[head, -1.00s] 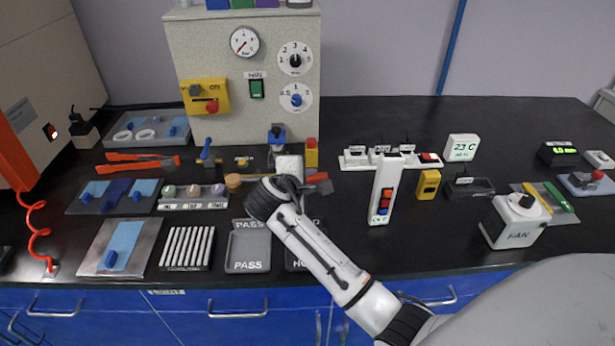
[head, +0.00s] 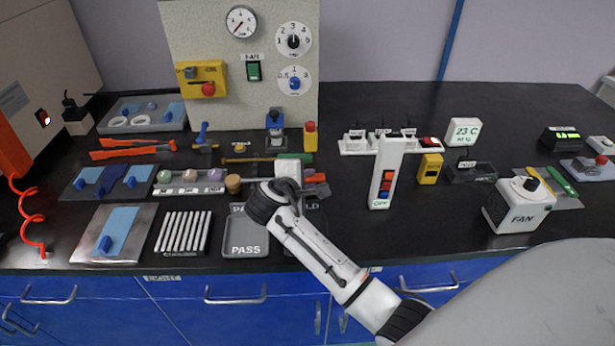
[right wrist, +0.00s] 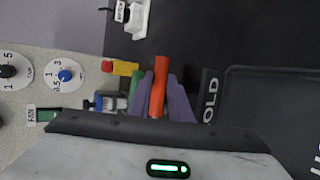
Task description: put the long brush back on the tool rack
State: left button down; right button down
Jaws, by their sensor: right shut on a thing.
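My right gripper (right wrist: 160,95) is shut on an orange-red handle (right wrist: 158,85), which stands between its two purple-grey fingers. I take this handle to be part of the long brush. In the head view, the orange-red part (head: 314,178) shows just right of my right wrist, above the bench near the HOLD tray. Its bristles cannot be made out. A brown rod (head: 245,160) lies behind my wrist, and I cannot tell what tool it is. The tool rack cannot be clearly made out. My left gripper is not in view.
The PASS tray (head: 246,240) is in front of my wrist, with the HOLD tray (right wrist: 250,110) partly hidden beside it. A blue-capped device (head: 275,125) and a red-topped yellow block (head: 310,137) stand behind. A white switch block (head: 385,180) is to the right.

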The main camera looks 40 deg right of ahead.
jog(key=c, duration=1.6)
grip_release()
jog(key=shift+o, duration=0.3)
jog(key=shift+s+f, duration=0.1)
jog(key=shift+f, duration=0.15)
